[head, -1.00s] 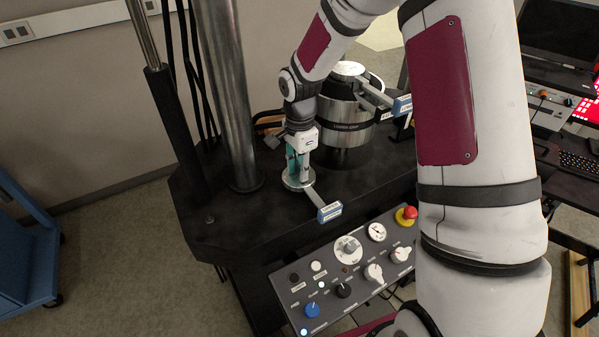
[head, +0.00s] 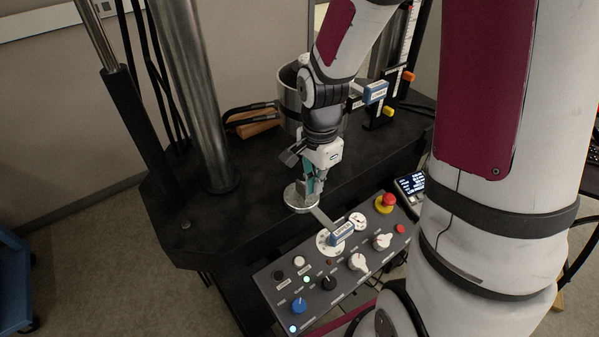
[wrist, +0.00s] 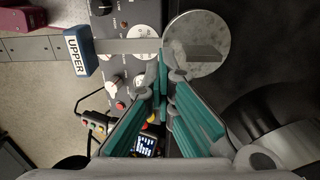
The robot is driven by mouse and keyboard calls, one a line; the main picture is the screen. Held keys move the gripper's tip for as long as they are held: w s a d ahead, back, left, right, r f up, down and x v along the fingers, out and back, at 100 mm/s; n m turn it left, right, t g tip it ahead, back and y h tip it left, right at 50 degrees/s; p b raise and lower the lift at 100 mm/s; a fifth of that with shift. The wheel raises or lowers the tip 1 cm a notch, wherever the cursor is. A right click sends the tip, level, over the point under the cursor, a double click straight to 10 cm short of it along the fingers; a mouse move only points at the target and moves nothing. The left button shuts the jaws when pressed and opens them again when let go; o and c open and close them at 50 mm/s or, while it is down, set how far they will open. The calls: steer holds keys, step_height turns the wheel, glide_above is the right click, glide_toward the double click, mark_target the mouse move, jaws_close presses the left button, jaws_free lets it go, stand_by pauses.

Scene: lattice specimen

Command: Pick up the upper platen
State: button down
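The upper platen (head: 296,197) is a round grey metal disc with a flat bar handle ending in a blue tag (head: 342,232). The tag reads "UPPER" in the wrist view (wrist: 76,51), where the disc (wrist: 190,28) lies just beyond my fingertips. My gripper (head: 311,188) points down over the disc and is shut on the platen. Its teal fingers (wrist: 168,82) come together at the disc's edge in the wrist view; the exact contact is partly hidden. The platen appears raised, at the front edge of the black table, with its handle over the control panel.
The control panel (head: 318,282) with knobs and a red emergency button (head: 388,199) lies just below the handle. A steel column (head: 197,90) stands left. A large metal cylinder (head: 290,100) and another blue-tagged handle (head: 375,92) are behind my arm. Black table (head: 215,225) is clear at left.

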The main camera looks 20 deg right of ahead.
steer(key=shift+s+d, duration=0.2)
steer(key=shift+s, duration=0.35)
steer(key=shift+s+d, duration=0.2)
steer(key=shift+s, duration=0.35)
steer(key=shift+c, duration=2.4)
jaws_free()
steer(key=shift+r, duration=0.2)
